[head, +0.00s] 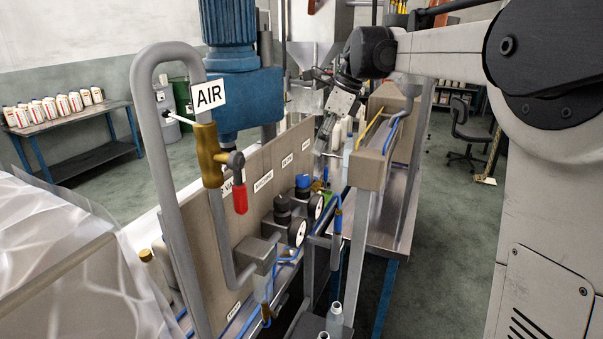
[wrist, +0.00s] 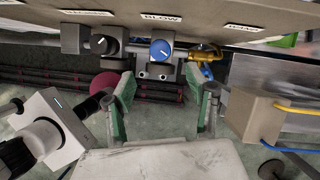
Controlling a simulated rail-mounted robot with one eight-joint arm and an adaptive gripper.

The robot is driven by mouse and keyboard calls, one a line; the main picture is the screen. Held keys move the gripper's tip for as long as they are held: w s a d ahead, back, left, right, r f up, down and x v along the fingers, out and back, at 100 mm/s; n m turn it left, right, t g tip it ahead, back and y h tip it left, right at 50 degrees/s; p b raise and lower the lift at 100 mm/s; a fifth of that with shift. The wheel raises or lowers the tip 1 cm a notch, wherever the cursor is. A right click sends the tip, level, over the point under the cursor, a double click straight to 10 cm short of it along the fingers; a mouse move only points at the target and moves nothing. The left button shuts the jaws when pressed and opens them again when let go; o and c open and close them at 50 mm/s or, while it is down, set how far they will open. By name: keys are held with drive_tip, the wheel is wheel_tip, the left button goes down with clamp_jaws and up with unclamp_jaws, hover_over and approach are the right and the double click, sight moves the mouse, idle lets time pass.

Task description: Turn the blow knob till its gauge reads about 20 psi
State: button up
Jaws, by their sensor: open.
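The blow knob is a blue round cap with a white mark in the wrist view (wrist: 161,49), under the BLOW label (wrist: 161,17) on the panel. In the head view the blue knob (head: 303,181) sits on its regulator, with a small round white gauge (head: 316,206) beside it; its needle is too small to read. No gauge face is readable in the wrist view. My gripper (wrist: 165,98) is open and empty, its two green-padded fingers apart, short of the knob, which shows between and beyond them. In the head view my gripper (head: 326,128) is near the panel's far end.
A black knob (wrist: 98,44) stands left of the blue one, and a brass fitting (wrist: 205,53) right of it. Another gauge (head: 297,232) is nearer the camera. A beige box (wrist: 262,125) with yellow and blue hoses stands right. The red-handled AIR valve (head: 239,196) is in front.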

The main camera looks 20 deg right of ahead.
sight(303, 177)
drive_tip(key=p+x, duration=0.2)
drive_tip(key=x, duration=0.8)
drive_tip(key=shift+w+f, duration=0.1)
drive_tip(key=shift+f, duration=0.2)
drive_tip(key=c, duration=1.2)
drive_tip(key=shift+o, duration=0.2)
